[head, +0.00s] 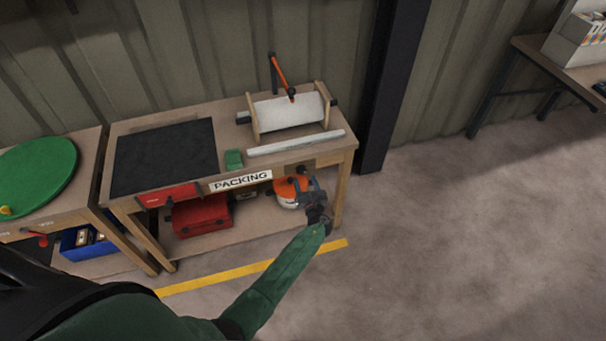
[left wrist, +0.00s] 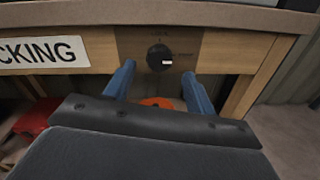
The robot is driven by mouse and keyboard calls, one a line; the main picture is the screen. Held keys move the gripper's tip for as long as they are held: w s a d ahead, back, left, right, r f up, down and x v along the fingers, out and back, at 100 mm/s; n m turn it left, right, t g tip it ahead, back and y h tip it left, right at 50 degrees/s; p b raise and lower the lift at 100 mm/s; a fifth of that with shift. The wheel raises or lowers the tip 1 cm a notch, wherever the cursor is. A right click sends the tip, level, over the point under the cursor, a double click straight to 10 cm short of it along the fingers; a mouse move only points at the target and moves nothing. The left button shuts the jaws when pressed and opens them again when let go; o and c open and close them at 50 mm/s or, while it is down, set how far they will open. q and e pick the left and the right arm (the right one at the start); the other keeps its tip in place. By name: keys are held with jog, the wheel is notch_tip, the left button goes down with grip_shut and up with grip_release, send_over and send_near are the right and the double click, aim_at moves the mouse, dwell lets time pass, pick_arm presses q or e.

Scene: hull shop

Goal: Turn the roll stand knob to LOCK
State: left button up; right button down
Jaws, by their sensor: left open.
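The roll stand knob (left wrist: 159,57) is a round black knob on a brown plate in the bench's front rail. Its white mark is at the lower right of its face, on the side of a small label to the right. Another faint label is above it. My left gripper (left wrist: 158,70) is open, with a blue finger on each side just below the knob. I cannot tell whether they touch it. In the head view the left gripper (head: 308,187) is in front of the bench's right end. My right gripper is not in view.
The packing bench (head: 342,145) carries a roll stand with a white roll (head: 290,111), a black mat (head: 165,157) and a green block (head: 233,159). A red case (head: 202,215) and an orange-and-white item (head: 288,192) are on its lower shelf. The floor at right is clear.

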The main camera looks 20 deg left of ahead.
aim_at(302, 172)
pick_arm(q)
jog(key=shift+p+x, duration=0.35)
jog(key=shift+x, duration=1.65)
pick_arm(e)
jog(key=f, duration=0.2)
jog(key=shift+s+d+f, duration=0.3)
pick_arm(q)
jog(key=c, duration=1)
